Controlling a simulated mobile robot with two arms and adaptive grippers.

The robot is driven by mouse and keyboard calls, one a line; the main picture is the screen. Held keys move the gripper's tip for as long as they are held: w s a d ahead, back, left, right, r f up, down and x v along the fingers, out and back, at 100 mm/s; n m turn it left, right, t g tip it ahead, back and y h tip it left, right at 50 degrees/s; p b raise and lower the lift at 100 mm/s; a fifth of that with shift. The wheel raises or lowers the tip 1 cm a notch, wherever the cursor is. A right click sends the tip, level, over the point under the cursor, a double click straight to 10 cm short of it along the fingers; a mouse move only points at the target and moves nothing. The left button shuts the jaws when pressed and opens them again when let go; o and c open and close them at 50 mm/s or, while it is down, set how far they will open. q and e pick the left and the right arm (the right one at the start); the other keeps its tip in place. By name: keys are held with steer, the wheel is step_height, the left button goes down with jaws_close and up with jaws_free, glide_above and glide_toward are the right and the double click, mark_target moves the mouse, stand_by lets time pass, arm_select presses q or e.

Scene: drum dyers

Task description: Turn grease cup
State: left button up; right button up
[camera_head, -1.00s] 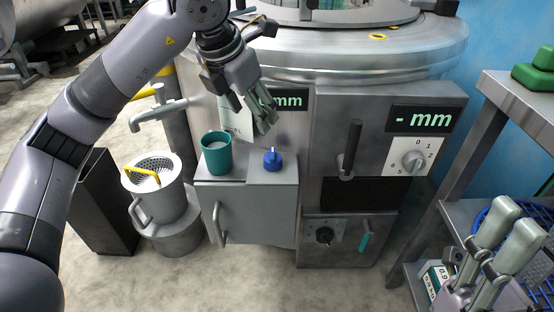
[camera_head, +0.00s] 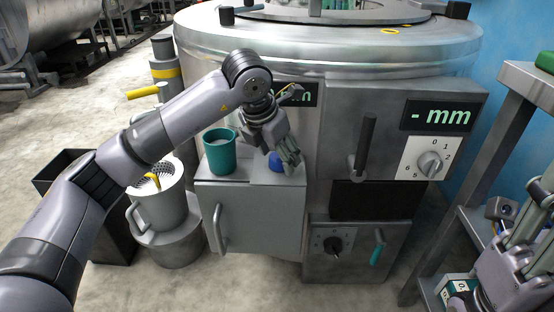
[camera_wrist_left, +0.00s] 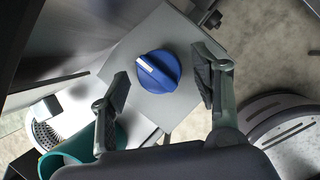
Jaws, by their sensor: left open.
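The grease cup is a round blue knob (camera_head: 274,160) with a white mark on its top, set on the grey top plate of a small cabinet (camera_head: 255,205). My left gripper (camera_head: 291,163) is at its right in the head view and hides part of it. In the left wrist view the blue knob (camera_wrist_left: 158,72) shows between the two spread fingers of my left gripper (camera_wrist_left: 162,75), with a gap on both sides. The left gripper is open and empty. My right gripper (camera_head: 528,222) is at the right edge, partly cut off; its jaws are unclear.
A teal cup (camera_head: 220,155) stands on the cabinet just left of the knob. A steel pot (camera_head: 158,212) with a strainer is further left. A panel with a black lever (camera_head: 364,145) and a dial (camera_head: 430,163) rises at the right. A metal rack (camera_head: 480,165) is far right.

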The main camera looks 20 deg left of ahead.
arm_select(q)
steer(key=shift+f, duration=0.15)
steer(key=shift+c, duration=0.3)
steer(key=c, duration=1.1)
